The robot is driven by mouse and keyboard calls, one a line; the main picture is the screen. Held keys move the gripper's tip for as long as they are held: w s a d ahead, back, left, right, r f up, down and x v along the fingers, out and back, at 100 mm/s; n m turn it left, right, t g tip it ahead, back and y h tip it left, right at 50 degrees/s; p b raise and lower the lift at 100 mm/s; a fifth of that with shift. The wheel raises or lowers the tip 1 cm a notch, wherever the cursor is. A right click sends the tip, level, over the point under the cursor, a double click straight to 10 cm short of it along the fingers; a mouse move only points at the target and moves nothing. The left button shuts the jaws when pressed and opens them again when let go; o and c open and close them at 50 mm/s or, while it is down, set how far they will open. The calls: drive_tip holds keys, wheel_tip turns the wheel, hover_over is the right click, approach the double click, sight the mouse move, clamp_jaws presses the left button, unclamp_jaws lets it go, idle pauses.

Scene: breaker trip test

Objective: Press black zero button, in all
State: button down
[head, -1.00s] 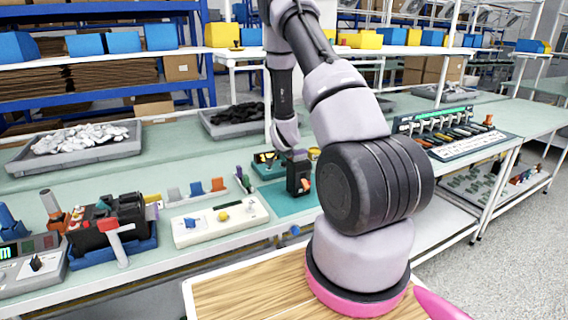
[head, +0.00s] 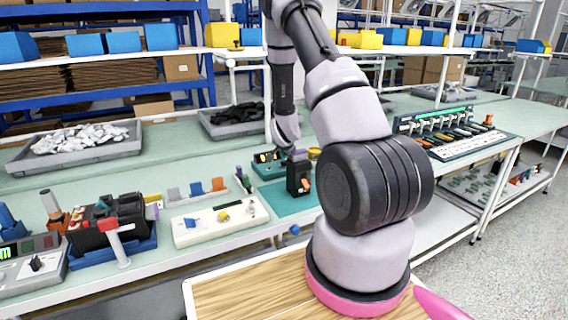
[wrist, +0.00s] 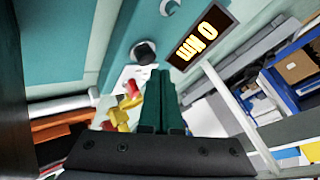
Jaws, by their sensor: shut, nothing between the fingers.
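My gripper (wrist: 157,100) shows in the wrist view as two dark green fingers pressed together, with nothing between them. A round black button (wrist: 145,52) lies just beyond the fingertips, apart from them in the picture. I cannot read a mark on it, so I cannot confirm it is the zero button. A dark display (wrist: 201,36) with glowing orange characters, one like a 0, sits to its right. In the head view my arm reaches over the teal mat (head: 292,204), and the fingertips are hard to make out there.
A white box (head: 220,222) with coloured knobs stands left of the mat. Further left is a blue-based device with a red-handled lever (head: 115,238). A rack of small breakers (head: 455,125) stands to the right. Grey trays (head: 75,160) lie at the back.

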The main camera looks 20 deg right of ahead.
drive_tip(key=shift+r, duration=0.1)
drive_tip(key=shift+r, duration=2.4)
drive_tip(key=s+a+r+n+y, duration=0.1)
drive_tip(key=s+a+r, duration=0.25)
drive_tip(key=r, duration=0.35)
drive_tip(key=s+a+r+n+y, duration=0.1)
drive_tip(key=s+a+r, duration=0.25)
drive_tip(key=r, duration=0.45)
drive_tip(key=s+a+r+n+y, duration=0.1)
drive_tip(key=s+a+r, duration=0.1)
drive_tip(key=s+r, duration=0.35)
drive_tip(key=s+a+r+n, duration=0.2)
drive_tip(key=s+a+r, duration=0.1)
drive_tip(key=s, duration=0.4)
drive_tip(key=s+a+r+n+g+y, duration=0.1)
drive_tip(key=s+a+r+n, duration=0.1)
drive_tip(key=s+r, duration=0.3)
drive_tip(key=s+a+r+n+y, duration=0.1)
drive_tip(key=s+a+r+n, duration=0.1)
drive_tip(key=s, duration=0.9)
drive_tip(key=shift+s+a+r, duration=0.2)
drive_tip(key=shift+a+r, duration=0.6)
drive_tip(key=shift+r, duration=0.15)
